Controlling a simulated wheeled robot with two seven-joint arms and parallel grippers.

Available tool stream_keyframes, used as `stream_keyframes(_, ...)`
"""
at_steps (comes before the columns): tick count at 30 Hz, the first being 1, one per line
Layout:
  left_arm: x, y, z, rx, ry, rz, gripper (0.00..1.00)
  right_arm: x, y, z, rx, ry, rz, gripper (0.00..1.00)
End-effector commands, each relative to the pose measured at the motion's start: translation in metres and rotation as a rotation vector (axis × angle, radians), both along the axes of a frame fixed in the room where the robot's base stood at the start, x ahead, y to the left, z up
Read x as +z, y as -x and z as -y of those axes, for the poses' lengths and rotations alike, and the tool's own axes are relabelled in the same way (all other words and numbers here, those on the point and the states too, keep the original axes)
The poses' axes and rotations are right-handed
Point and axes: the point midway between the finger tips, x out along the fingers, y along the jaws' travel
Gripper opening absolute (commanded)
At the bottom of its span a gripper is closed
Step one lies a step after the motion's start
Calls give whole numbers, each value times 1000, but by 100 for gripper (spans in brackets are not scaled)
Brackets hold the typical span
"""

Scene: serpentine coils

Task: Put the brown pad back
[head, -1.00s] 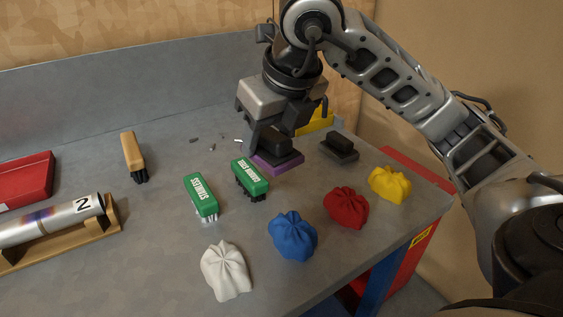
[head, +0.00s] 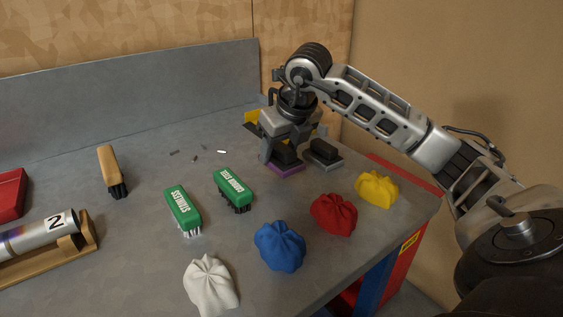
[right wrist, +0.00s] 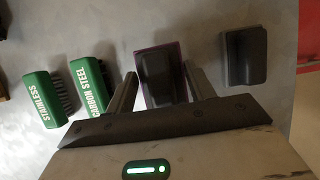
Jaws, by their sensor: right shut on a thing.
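My right gripper (head: 284,156) is shut on the black handle of a purple-edged pad (head: 285,170), low over the back right of the bench. In the right wrist view the pad (right wrist: 173,97) sits between the two fingers. I cannot tell whether its underside touches the bench. A grey pad with a black handle (head: 324,154) lies just right of it; it also shows in the right wrist view (right wrist: 245,56). No clearly brown pad shows. My left gripper is not in view.
Two green brushes, stainless (head: 183,208) and carbon steel (head: 234,187), lie left of the pad. Blue (head: 280,246), red (head: 334,214), yellow (head: 377,189) and white (head: 210,284) cloths lie in front. A yellow object (head: 251,117) is partly hidden behind my gripper.

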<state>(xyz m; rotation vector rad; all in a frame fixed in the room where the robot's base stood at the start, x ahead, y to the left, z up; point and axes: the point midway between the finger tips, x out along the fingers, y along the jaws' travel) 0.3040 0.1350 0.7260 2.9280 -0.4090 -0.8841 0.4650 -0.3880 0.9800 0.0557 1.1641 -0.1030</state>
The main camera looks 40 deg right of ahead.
Motion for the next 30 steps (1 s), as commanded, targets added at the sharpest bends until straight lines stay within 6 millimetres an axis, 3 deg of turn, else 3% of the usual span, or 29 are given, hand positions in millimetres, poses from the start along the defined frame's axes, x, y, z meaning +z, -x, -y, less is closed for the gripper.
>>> stream_keyframes(7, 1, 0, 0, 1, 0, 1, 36, -33, -2, 5, 0, 1, -3, 32)
stream_keyframes(19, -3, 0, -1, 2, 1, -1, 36, -40, -3, 5, 0, 1, 1, 32)
stream_keyframes(20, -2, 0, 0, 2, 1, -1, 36, -40, -3, 5, 0, 1, 0, 59)
stream_keyframes(21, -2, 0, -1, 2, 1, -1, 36, -39, -2, 5, 0, 0, 0, 70)
stream_keyframes(22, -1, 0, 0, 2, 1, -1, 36, -39, -2, 5, 0, 1, 0, 76)
stream_keyframes(30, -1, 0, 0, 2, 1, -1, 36, -38, -2, 5, -1, 1, 0, 76)
